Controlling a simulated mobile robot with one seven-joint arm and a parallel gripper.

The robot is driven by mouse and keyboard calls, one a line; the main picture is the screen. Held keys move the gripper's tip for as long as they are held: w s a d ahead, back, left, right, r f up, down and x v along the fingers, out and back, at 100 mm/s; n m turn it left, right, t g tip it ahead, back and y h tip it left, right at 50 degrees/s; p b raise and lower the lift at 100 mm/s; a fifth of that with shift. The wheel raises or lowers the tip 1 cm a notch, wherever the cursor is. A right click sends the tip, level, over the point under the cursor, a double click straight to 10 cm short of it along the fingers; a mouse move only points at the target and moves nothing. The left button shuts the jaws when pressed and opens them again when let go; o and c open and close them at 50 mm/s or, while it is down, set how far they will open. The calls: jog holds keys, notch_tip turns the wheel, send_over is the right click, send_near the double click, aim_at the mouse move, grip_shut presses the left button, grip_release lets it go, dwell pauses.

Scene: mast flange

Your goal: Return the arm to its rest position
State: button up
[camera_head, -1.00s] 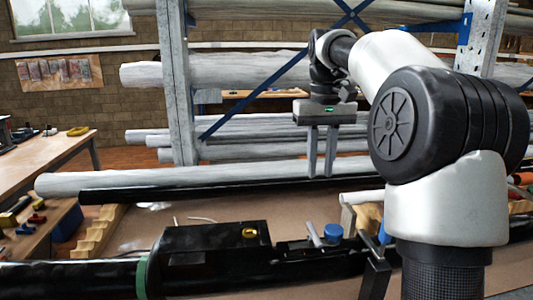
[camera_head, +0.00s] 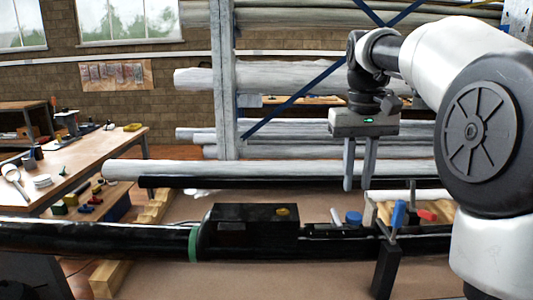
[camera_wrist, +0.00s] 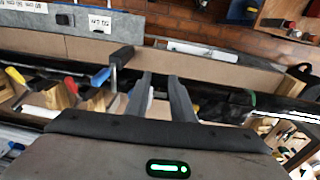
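My gripper (camera_head: 359,186) hangs in the air at the right of the head view, fingers pointing down. A gap shows between its two fingers, and nothing is held there. It is above and behind the black mast (camera_head: 100,238) with its dark box (camera_head: 240,230) and green ring (camera_head: 195,243). The wrist view shows the two fingers (camera_wrist: 160,80) apart, with the bench below them. My arm is bent, reaching in from the right edge of the head view.
A clamp with a blue handle (camera_head: 398,215) stands at the mast, below right of my gripper. Behind are racks of wrapped tubes (camera_head: 290,75) and a grey upright (camera_head: 223,90). A wooden workbench (camera_head: 95,155) with tools stands at the left. The air around my gripper looks clear.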

jog(key=s+a+r+t+p, duration=0.1)
jog(key=s+a+r+p, duration=0.15)
jog(key=s, duration=0.35)
jog(key=s+a+r+t+p, duration=0.2)
jog(key=s+r+p, duration=0.15)
jog(key=s, duration=0.35)
jog(key=s+f+t+p, duration=0.2)
jog(key=s+f+p, duration=0.2)
jog(key=s, duration=0.5)
jog(key=shift+s+a+f, duration=0.3)
jog(key=shift+a+f, duration=0.05)
jog(key=shift+f, duration=0.45)
